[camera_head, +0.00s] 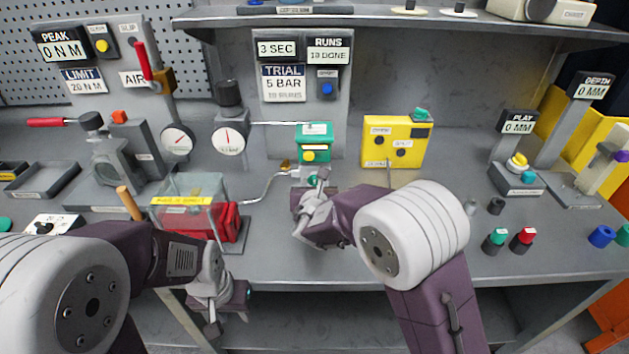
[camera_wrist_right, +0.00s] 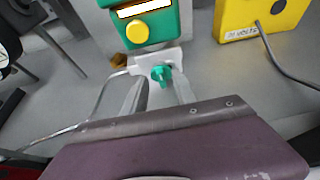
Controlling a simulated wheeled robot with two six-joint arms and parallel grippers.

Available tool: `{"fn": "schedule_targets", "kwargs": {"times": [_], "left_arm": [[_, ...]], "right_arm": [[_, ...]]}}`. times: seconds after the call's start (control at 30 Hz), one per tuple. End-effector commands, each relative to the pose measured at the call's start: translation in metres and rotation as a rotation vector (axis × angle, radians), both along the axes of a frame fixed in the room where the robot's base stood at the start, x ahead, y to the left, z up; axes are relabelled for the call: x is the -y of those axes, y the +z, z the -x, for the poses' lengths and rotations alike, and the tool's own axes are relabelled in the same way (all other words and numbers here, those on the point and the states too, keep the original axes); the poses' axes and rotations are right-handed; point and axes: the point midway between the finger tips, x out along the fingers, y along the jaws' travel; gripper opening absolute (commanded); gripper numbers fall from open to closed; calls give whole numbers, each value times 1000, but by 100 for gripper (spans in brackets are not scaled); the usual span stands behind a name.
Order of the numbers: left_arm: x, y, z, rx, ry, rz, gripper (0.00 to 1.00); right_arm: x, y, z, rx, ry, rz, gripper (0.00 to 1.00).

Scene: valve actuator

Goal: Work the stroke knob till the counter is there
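A green winged knob (camera_wrist_right: 161,75), which looks like the stroke knob, sits on a white block below a green box with a yellow button (camera_head: 309,156). In the head view my right gripper (camera_head: 318,184) largely covers it. In the right wrist view the two fingers of my right gripper (camera_wrist_right: 158,90) stand apart, one on either side of the knob's near end; contact cannot be told. The RUNS counter (camera_head: 328,50) appears to read 10 DONE. The trial card (camera_head: 284,83) below reads 5 BAR and, faintly, 10 RUNS. My left gripper (camera_head: 213,316) hangs low at the front edge; its opening is unclear.
A clear guarded box with a red part (camera_head: 228,222) stands left of my right gripper. A yellow box (camera_head: 397,141) with a cable stands to its right. A blue button (camera_head: 327,88) is under the counter. Loose coloured caps (camera_head: 522,239) lie on the right bench.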

Motion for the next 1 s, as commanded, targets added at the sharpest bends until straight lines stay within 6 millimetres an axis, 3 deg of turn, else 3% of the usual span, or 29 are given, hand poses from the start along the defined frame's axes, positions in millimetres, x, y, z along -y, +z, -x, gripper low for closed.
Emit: {"fn": "schedule_targets", "kwargs": {"times": [0.2, 0.47, 0.6, 0.83, 1.0], "left_arm": [[0, 2, 0, 0, 0, 0, 36], [0, 2, 0, 0, 0, 0, 36], [0, 2, 0, 0, 0, 0, 36], [0, -1, 0, 0, 0, 0, 36], [0, -23, 0, 0, 0, 0, 36]], "right_arm": [[0, -10, -24, 0, 0, 0, 34], [0, -11, -26, 0, 1, 0, 34], [0, -11, -26, 0, 1, 0, 0], [0, -12, -26, 0, 1, -6, 0], [1, -17, -26, 3, 0, -51, 0]]}}
